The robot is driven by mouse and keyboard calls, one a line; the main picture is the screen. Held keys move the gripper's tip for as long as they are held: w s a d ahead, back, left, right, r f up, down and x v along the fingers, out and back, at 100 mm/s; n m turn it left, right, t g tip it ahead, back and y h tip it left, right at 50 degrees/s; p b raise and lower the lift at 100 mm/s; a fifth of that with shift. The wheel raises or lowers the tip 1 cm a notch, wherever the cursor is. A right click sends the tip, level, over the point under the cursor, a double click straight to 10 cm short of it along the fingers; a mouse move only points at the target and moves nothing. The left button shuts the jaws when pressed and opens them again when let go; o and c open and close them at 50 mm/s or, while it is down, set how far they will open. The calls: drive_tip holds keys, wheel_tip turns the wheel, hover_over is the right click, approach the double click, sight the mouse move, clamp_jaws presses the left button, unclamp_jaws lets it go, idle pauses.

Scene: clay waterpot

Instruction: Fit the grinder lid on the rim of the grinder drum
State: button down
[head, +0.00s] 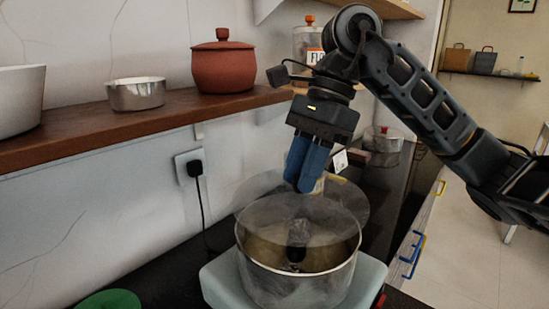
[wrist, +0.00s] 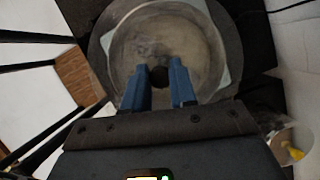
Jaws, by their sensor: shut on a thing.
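The grinder drum (head: 300,287) is a metal pot on a pale blue-green base (head: 221,280); a dark spindle (head: 297,240) shows inside it. The grinder lid (head: 350,197) is a see-through grey disc above the drum, its far part reaching past the drum's back rim. My gripper (head: 305,188) points down over the disc with its blue fingers shut on the lid; its grip point is hard to see. In the wrist view the lid (wrist: 232,50) shows as a grey ring around the drum mouth, below my fingers (wrist: 158,72). I cannot tell whether lid and rim touch.
A wooden shelf (head: 150,122) on the left holds a red lidded pot (head: 222,68), a metal bowl (head: 136,94) and a white pot (head: 20,100). A black plug (head: 195,168) and cord hang behind. A green dish (head: 110,300) is at front left; a lidded glass pot (head: 384,145) stands behind.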

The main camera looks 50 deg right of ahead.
sight(300, 197)
drive_tip(key=shift+w+f, duration=0.1)
drive_tip(key=shift+w, duration=0.05)
drive_tip(key=shift+f, duration=1.8)
drive_tip(key=shift+b, duration=0.85)
drive_tip(key=shift+f+b, duration=0.4)
drive_tip(key=shift+b, duration=0.6)
drive_tip(key=shift+r, duration=0.55)
drive_tip(key=shift+f+b, duration=0.75)
drive_tip(key=shift+b, duration=1.2)
idle(0.4)
drive_tip(key=shift+c, duration=1.3)
unclamp_jaws()
